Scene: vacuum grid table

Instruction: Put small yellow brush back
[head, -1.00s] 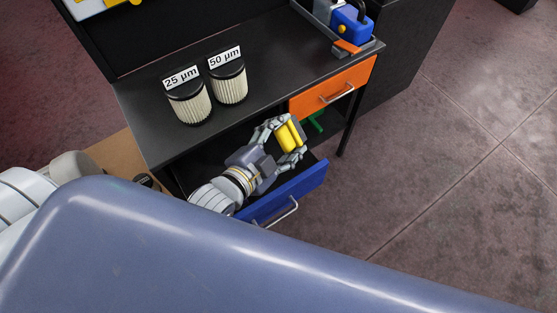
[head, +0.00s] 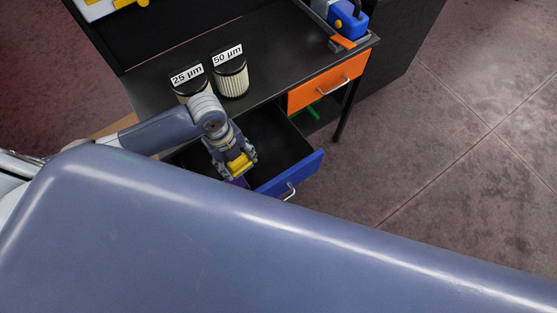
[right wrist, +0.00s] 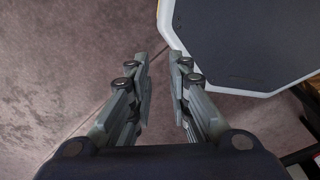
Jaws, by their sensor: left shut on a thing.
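The small yellow brush (head: 238,163) is in my left gripper (head: 237,172), which is shut on it and points down over the open blue drawer (head: 292,177). Only the yellow part of the brush shows clearly; the fingers cover the rest. A small purple patch (head: 241,182) shows just below the fingers; I cannot tell what it belongs to. The drawer's right part looks dark and empty, and its left part is hidden by my arm. My right gripper (right wrist: 163,64) shows in the right wrist view, open and empty, above the floor.
Two filters stand on the black table, marked 25 µm (head: 187,80) and 50 µm (head: 231,76). My left arm partly covers the 25 µm one. A shut orange drawer (head: 326,84) is beside the blue one. A blue device (head: 350,20) stands at the table's right end.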

